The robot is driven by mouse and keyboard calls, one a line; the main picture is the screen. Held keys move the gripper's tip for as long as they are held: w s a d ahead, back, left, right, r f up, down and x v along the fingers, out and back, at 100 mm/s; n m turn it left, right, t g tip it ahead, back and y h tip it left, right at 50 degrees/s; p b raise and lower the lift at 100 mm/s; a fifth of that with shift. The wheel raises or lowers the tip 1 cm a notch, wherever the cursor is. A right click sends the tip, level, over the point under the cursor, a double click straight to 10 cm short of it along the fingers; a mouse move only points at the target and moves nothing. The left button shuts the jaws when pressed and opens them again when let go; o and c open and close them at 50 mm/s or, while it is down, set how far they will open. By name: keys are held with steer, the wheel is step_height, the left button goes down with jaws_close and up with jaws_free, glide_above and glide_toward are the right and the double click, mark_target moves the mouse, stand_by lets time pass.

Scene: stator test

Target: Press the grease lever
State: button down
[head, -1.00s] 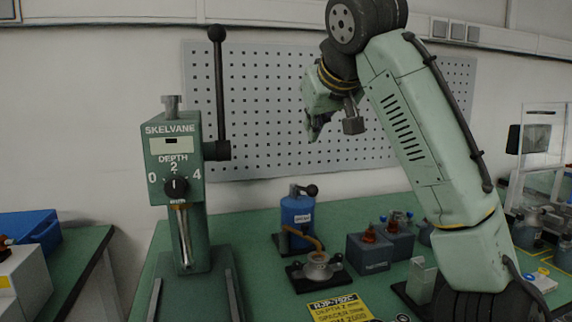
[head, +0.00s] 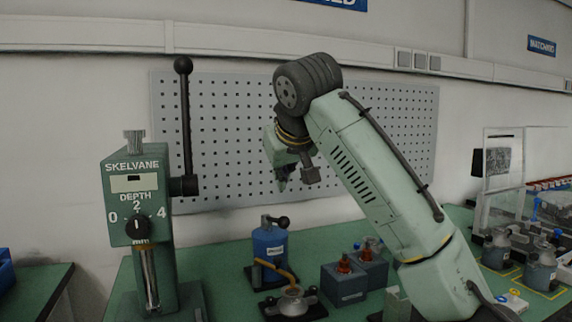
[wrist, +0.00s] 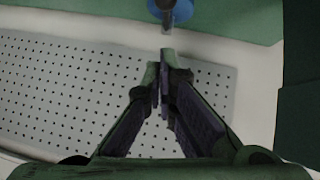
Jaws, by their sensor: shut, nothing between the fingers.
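The grease dispenser is a blue canister (head: 269,247) on the green bench, with an orange-brown spout. Its black grease lever (head: 278,222) sits on top, with the knob toward the right. In the wrist view the blue canister (wrist: 183,11) shows at the top edge, with a grey and dark lever part (wrist: 166,14) in front of it. My gripper (head: 281,186) is above the dispenser in the head view, apart from the lever and empty. In the wrist view my gripper (wrist: 163,56) has its fingertips together, just below the lever part in the picture.
A tall green press (head: 140,220) with an upright black handle stands to the left. A round metal fixture (head: 290,303) sits under the spout. Grey blocks with red-orange parts (head: 345,280) stand to the right. A pegboard (head: 225,130) covers the wall behind.

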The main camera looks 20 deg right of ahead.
mark_target(284, 220)
steer(key=w+f, duration=0.2)
steer(key=f, duration=0.1)
steer(key=d+f, duration=0.1)
steer(key=f, duration=0.1)
steer(key=shift+w, duration=0.4)
steer(key=shift+f, duration=0.7)
